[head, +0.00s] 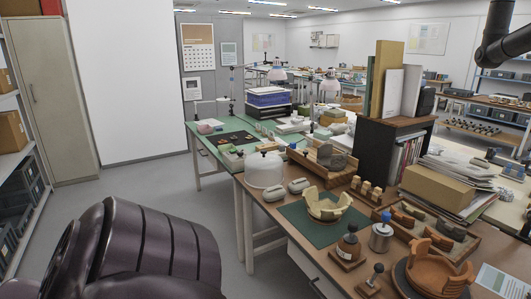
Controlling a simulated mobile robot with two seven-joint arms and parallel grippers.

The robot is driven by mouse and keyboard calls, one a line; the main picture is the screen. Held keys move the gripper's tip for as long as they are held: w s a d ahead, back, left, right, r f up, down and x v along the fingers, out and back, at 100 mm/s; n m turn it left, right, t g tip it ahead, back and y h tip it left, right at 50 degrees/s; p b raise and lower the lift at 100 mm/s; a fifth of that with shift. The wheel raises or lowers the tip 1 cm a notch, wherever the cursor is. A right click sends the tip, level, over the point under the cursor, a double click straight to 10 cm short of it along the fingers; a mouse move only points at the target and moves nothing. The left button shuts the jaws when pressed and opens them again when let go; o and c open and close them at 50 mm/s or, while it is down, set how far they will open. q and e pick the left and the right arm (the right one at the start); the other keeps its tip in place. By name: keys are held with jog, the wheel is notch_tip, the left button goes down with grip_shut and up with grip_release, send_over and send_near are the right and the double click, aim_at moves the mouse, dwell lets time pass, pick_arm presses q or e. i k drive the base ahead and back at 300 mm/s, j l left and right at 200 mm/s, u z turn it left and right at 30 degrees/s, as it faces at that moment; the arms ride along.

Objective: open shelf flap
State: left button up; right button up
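I cannot make out a shelf flap for certain. A dark tabletop shelf (374,153) stands on the right workbench, with books inside and folders on top; its side panel faces me. Open shelving (22,163) with cartons and dark bins runs along the left edge, cut off by the picture. More shelving (484,82) stands at the far right back. Neither of my grippers is in view. A large dark purple rounded part, likely of my own arm, fills the lower left.
The wooden workbench (285,216) holds a partly rebuilt pale pot (325,208) on a green mat, a terracotta pot (437,268), jars and sherd trays. A tall beige cabinet (50,105) stands at the left. The grey floor (150,190) between is clear.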

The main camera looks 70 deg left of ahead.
aim_at(317, 168)
jog(key=u, duration=2)
jog(key=i+j+z, duration=0.2)
jog(key=z, duration=0.55)
jog(key=i+j+z, duration=0.25)
jog(key=j+z, duration=0.2)
jog(key=j, duration=0.25)
jog(key=i+j+z, duration=0.1)
jog(key=j, duration=0.45)
jog(key=i+j+z, duration=0.15)
jog(key=j, duration=0.45)
jog(key=j+z, duration=0.1)
jog(key=j, duration=0.45)
jog(key=i+j, duration=0.1)
jog(key=j, duration=0.45)
jog(key=i+j, duration=0.1)
jog(key=j, duration=0.5)
jog(key=i+j, duration=0.1)
jog(key=j, duration=0.45)
